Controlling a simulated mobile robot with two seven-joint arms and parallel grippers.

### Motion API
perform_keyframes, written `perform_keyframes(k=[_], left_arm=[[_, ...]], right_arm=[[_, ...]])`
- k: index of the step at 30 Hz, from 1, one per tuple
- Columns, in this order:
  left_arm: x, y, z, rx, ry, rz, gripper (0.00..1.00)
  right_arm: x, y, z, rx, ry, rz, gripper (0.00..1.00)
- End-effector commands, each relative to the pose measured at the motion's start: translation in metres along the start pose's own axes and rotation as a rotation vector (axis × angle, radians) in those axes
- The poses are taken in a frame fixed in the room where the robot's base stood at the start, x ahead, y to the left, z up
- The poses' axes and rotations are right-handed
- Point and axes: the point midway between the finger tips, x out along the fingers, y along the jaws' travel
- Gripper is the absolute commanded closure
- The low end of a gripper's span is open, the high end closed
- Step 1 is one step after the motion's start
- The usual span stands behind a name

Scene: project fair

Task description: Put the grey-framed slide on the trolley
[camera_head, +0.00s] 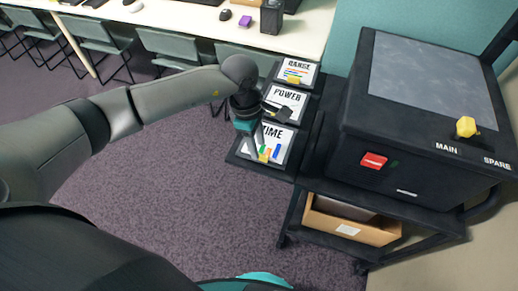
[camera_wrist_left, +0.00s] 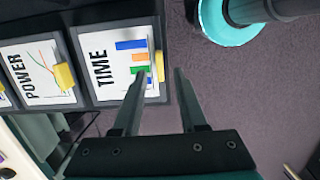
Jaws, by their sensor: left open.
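Three white slides printed RANGE (camera_head: 297,66), POWER (camera_head: 281,98) and TIME (camera_head: 274,133) lie in a row on a dark ledge beside the trolley (camera_head: 425,213). Each has a yellow tab. The surrounds look dark grey or black, so I cannot tell which slide is the grey-framed one. My left gripper (camera_head: 256,148) is open at the TIME slide's outer edge. In the left wrist view the fingers (camera_wrist_left: 161,72) stand either side of the TIME slide's yellow tab (camera_wrist_left: 160,66); contact is unclear. The POWER slide (camera_wrist_left: 37,75) also shows there. My right gripper is not in view.
A black machine (camera_head: 391,143) with a grey top panel, a red switch (camera_head: 374,160) and a yellow knob (camera_head: 466,127) fills much of the trolley's top. A cardboard box (camera_head: 360,228) sits on its lower shelf. A white table (camera_head: 180,22) with chairs stands behind.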

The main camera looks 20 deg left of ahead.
Motion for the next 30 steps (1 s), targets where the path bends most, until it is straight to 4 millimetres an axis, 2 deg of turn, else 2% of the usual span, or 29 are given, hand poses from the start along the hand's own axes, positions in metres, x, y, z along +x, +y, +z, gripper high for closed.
perform_keyframes(k=[1, 6, 12, 17, 30], left_arm=[[-0.014, 0.001, -0.001, 0.001, 0.002, 0.006, 0.58], [-0.050, 0.001, -0.001, 0.000, 0.001, 0.006, 0.58], [-0.077, 0.001, 0.000, -0.001, 0.001, 0.002, 0.58], [-0.084, 0.000, 0.000, 0.000, 0.000, 0.001, 0.58], [-0.084, 0.000, 0.000, -0.001, 0.001, 0.001, 0.58]], right_arm=[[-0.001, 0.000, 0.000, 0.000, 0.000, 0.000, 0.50], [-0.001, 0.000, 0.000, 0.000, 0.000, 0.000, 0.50], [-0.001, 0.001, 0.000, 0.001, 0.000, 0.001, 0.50], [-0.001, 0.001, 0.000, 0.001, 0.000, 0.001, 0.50], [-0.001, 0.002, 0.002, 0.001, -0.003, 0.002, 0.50]])
